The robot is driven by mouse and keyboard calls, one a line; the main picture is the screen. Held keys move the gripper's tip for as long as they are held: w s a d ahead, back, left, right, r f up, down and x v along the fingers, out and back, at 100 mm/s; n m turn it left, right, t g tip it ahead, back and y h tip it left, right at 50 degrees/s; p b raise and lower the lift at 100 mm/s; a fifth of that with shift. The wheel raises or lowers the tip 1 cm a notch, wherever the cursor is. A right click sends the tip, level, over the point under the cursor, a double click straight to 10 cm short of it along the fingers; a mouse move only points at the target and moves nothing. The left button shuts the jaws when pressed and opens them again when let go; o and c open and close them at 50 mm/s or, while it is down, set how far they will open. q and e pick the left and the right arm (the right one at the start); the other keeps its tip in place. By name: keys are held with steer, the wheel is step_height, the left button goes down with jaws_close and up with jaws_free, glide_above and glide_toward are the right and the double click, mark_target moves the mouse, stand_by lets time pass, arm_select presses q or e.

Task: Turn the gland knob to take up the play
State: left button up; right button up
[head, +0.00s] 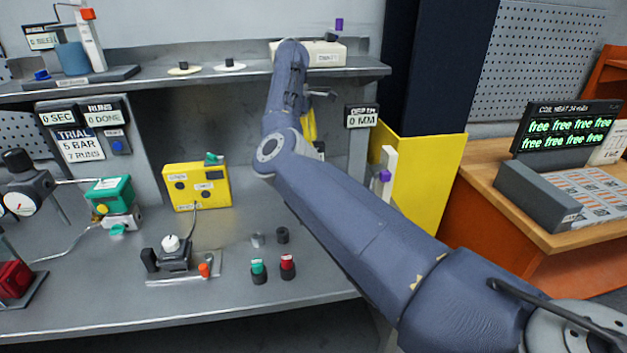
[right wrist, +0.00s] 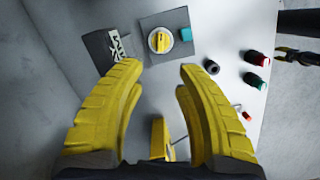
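My right gripper (right wrist: 158,72) shows in the right wrist view as two thick yellow fingers, spread apart with nothing between them. Beyond its fingertips, a round white piece with a yellow top (right wrist: 160,40) sits on a square grey block; it may be the gland knob, but I cannot read a marking on it. The fingers do not appear to touch it. In the head view my right gripper (head: 308,125) is mostly hidden behind my arm, with a bit of yellow visible. This area behind the arm is hidden too. My left gripper is not clearly seen.
A teal piece (right wrist: 185,33) and a dark lettered block (right wrist: 118,45) flank the round piece. The depth display (head: 361,116) reads 0 MM. A yellow box (head: 196,186) stands left.

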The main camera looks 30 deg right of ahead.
steer(key=shift+n+t+y, duration=0.4)
steer(key=shift+t+y, duration=0.2)
steer(key=shift+y, duration=0.2)
steer(key=f, duration=0.5)
steer(key=s+d+f, duration=0.1)
steer(key=f, duration=1)
steer(key=shift+s+d, duration=0.15)
steer(key=shift+d, duration=0.05)
jaws_close()
